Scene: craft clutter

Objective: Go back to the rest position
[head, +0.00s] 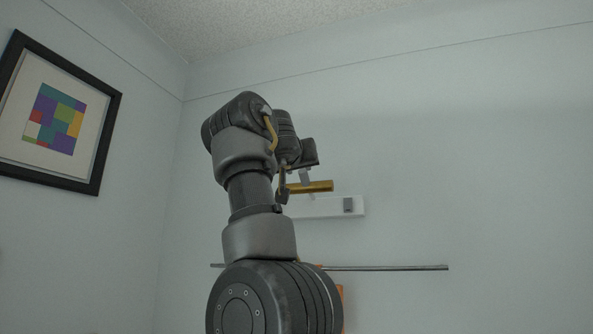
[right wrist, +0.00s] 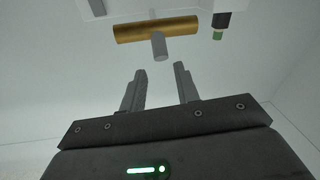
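In the head view one arm rises from the bottom middle, and its gripper (head: 285,188) is up by the wall, partly hidden by its own links. It appears to be my right arm. In the right wrist view my right gripper (right wrist: 159,75) is open, with its two grey fingers apart and nothing between them. A gold cylinder (right wrist: 157,28) with a short grey stem (right wrist: 159,47) lies beyond the fingertips, the stem facing the gap. The gold cylinder also shows in the head view (head: 318,187), beside the gripper. My left gripper is not in view.
A white shelf-like piece (head: 325,208) with a grey block (head: 348,205) is on the wall. A thin metal bar (head: 400,268) runs below it. An orange thing (head: 340,291) is partly hidden behind my arm. A framed picture (head: 100,160) hangs at left. A green-tipped object (right wrist: 218,34) shows in the wrist view.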

